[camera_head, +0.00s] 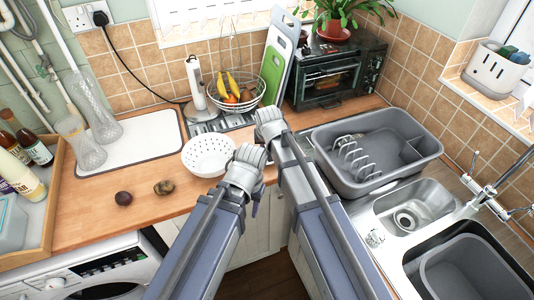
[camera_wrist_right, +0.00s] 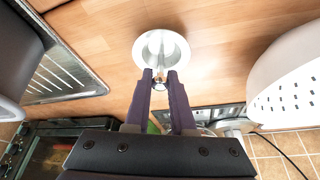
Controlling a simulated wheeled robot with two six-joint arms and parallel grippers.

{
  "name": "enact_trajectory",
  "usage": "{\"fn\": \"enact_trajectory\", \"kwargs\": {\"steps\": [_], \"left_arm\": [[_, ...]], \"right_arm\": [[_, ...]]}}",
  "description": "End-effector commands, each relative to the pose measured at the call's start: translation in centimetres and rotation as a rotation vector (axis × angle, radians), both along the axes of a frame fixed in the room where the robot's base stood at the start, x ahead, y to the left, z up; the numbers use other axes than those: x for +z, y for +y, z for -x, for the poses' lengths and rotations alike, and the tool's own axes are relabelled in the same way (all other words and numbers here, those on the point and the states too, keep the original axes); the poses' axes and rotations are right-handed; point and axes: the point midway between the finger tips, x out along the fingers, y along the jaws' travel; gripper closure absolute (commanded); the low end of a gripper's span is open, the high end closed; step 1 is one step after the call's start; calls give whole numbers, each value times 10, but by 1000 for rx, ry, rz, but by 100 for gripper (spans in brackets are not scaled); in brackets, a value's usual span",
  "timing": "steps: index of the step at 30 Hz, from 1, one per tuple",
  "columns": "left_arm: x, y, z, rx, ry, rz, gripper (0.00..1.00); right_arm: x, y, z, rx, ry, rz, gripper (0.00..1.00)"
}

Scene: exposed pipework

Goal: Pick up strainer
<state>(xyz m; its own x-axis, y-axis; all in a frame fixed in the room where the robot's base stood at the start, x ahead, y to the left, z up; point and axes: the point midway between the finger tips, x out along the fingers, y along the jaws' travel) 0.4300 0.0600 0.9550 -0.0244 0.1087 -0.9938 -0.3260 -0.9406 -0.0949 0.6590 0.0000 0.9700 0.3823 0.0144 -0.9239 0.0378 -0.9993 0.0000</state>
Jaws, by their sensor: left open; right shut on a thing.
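The strainer (camera_wrist_right: 161,48) looks like a small round, pale dish with a metal knob in the right wrist view. My right gripper (camera_wrist_right: 161,80) has its two purple fingers shut on the knob, and the strainer is above the wooden counter. In the head view my right gripper (camera_head: 268,120) is over the back of the counter, and the strainer is hidden there. My left gripper (camera_head: 245,166) is open at the colander's right side, its fingers mostly hidden.
A white colander (camera_head: 208,156) sits on the wooden counter (camera_head: 150,205), near two dark round fruits (camera_head: 164,187). A grey dish rack (camera_head: 372,150) and sink (camera_head: 405,215) lie right. A fruit basket (camera_head: 238,100) and toaster oven (camera_head: 335,72) stand behind.

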Motion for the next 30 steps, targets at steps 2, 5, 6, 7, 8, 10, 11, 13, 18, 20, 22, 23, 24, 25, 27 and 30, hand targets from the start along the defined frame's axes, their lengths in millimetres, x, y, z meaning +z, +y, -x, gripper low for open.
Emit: {"fn": "enact_trajectory", "kwargs": {"steps": [2, 5, 6, 7, 8, 10, 11, 13, 18, 20, 22, 23, 24, 25, 27, 30], "left_arm": [[1, 0, 0, 0, 0, 0, 50], [5, 0, 0, 0, 0, 0, 50], [7, 0, 0, 0, 0, 0, 50], [10, 0, 0, 0, 0, 0, 50], [12, 0, 0, 0, 0, 0, 50], [19, 0, 0, 0, 0, 0, 50], [23, 0, 0, 0, 0, 0, 50], [32, 0, 0, 0, 0, 0, 50], [59, 0, 0, -1, 0, 0, 50], [69, 0, 0, -2, 0, 0, 50], [80, 0, 0, -2, 0, 0, 50], [84, 0, 0, -2, 0, 0, 50], [89, 0, 0, -2, 0, 0, 50], [92, 0, 0, -1, 0, 0, 50], [98, 0, 0, 0, 0, 0, 50], [101, 0, 0, 0, 0, 1, 50]], "right_arm": [[1, 0, 0, 0, 0, 0, 100], [5, 0, 0, 0, 0, 0, 100], [7, 0, 0, 0, 0, 0, 100], [10, 0, 0, 0, 0, 0, 100], [12, 0, 0, 0, 0, 0, 100], [19, 0, 0, 0, 0, 0, 100], [23, 0, 0, 0, 0, 0, 100], [32, 0, 0, 0, 0, 0, 100], [59, 0, 0, 0, 0, 0, 100], [69, 0, 0, 0, 0, 0, 100], [80, 0, 0, 0, 0, 0, 100], [84, 0, 0, 0, 0, 0, 100], [89, 0, 0, 0, 0, 0, 100], [92, 0, 0, 0, 0, 0, 100], [98, 0, 0, 0, 0, 0, 100], [101, 0, 0, 0, 0, 0, 100]]}}
